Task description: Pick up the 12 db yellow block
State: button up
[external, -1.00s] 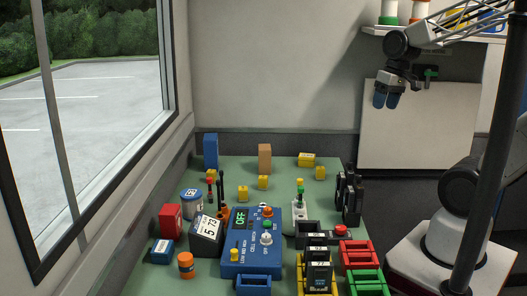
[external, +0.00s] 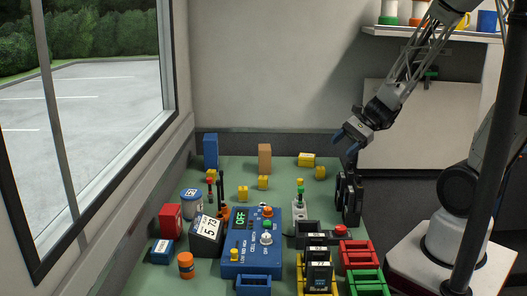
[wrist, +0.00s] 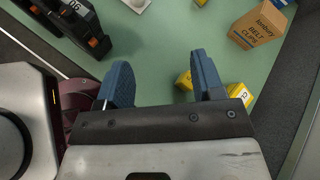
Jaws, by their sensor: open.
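Several yellow blocks lie on the green table. Two small ones (external: 243,193) (external: 263,182) are near the middle, and a larger one (external: 306,159) and a small one (external: 320,172) are at the back right. No 12 db marking is readable on any of them. My gripper (external: 346,143) is open and empty, above the table's back right corner, to the right of the larger block. In the wrist view, a yellow block (wrist: 184,81) shows partly behind the right finger, and another (wrist: 239,95) is partly hidden by my gripper body.
Black radios (external: 349,192) stand upright at the table's right edge, below my gripper. A tan belt clips box (wrist: 262,24) and a blue box (external: 210,151) stand at the back. A blue control box (external: 250,262) and red and green trays fill the front.

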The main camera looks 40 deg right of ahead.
aim_at(318, 172)
jog(key=w+d+f+m+t, duration=0.1)
jog(key=f+m, duration=0.1)
jog(key=m, duration=0.1)
jog(key=w+d+f+m+t, duration=0.1)
jog(key=w+f+m+t, duration=0.1)
jog(key=f+m, duration=0.1)
jog(key=w+d+f+m+t, duration=0.1)
jog(key=d+f+m+t, duration=0.1)
jog(key=f+m, duration=0.1)
jog(key=shift+w+f+h, duration=0.25)
jog(key=shift+h, duration=0.15)
jog(key=shift+w+d+f+m+t, duration=0.15)
jog(key=shift+d+f+m+t, duration=0.1)
jog(key=shift+f+m+t, duration=0.25)
jog(key=shift+a, duration=0.1)
jog(key=shift+x, duration=1.25)
jog(key=shift+a+f, duration=0.1)
jog(key=shift+f, duration=0.05)
jog(key=shift+x, duration=2.45)
jog(key=shift+f, duration=0.1)
jog(key=shift+c, duration=0.2)
jog(key=c, duration=1)
